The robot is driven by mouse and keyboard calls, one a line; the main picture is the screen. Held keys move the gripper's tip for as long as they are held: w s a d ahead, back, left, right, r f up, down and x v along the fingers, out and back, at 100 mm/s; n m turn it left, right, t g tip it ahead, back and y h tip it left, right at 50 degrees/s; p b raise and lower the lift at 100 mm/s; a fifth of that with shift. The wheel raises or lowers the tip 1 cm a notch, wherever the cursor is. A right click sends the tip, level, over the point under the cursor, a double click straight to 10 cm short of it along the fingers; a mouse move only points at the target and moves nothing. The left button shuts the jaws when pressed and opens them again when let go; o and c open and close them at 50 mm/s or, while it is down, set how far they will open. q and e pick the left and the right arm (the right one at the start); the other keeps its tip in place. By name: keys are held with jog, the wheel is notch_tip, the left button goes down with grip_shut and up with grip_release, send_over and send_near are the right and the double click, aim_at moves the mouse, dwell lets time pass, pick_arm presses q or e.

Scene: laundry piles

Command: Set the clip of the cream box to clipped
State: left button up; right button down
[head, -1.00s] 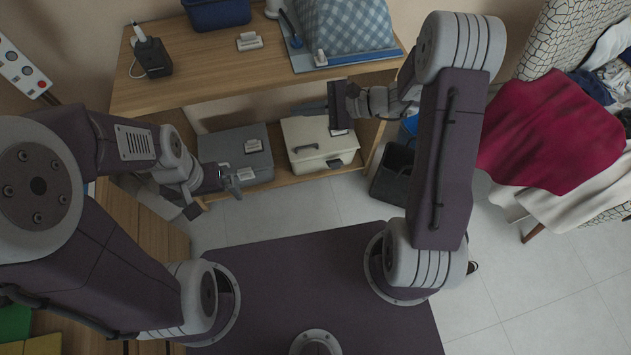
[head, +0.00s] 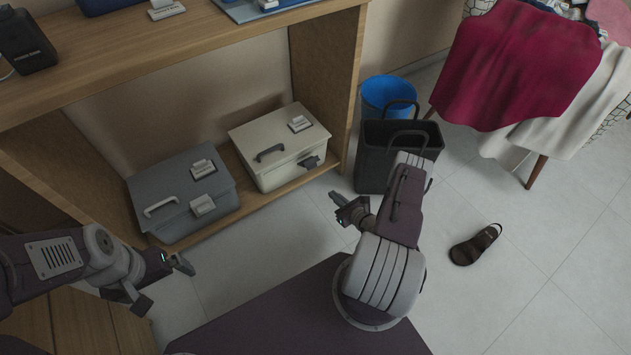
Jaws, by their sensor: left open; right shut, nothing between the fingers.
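The cream box (head: 264,172) sits on the low shelf, lid down. Its dark handle (head: 269,153) is on the lid near the left, and a small dark clip (head: 309,162) is on the front face near the right corner. I cannot tell the clip's position at this size. My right gripper (head: 338,207) is shut and empty, in front of and below the box's right end, apart from it. My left gripper (head: 165,284) is open and empty, in front of the grey box, well left of the cream box.
A grey box (head: 180,185) with a pale handle and label stands left of the cream box. The tabletop (head: 190,45) overhangs the shelf; a wooden side panel (head: 335,80) rises at right. A black bin (head: 372,165), blue bin (head: 388,93) and sandal (head: 474,245) are on the floor.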

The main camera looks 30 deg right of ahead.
aim_at(309, 164)
jog(key=shift+w, duration=0.1)
jog(key=w+a+b, duration=0.1)
jog(key=w+b, duration=0.6)
jog(key=w, duration=0.4)
jog(key=shift+w+b, duration=0.2)
jog(key=shift+b, duration=0.15)
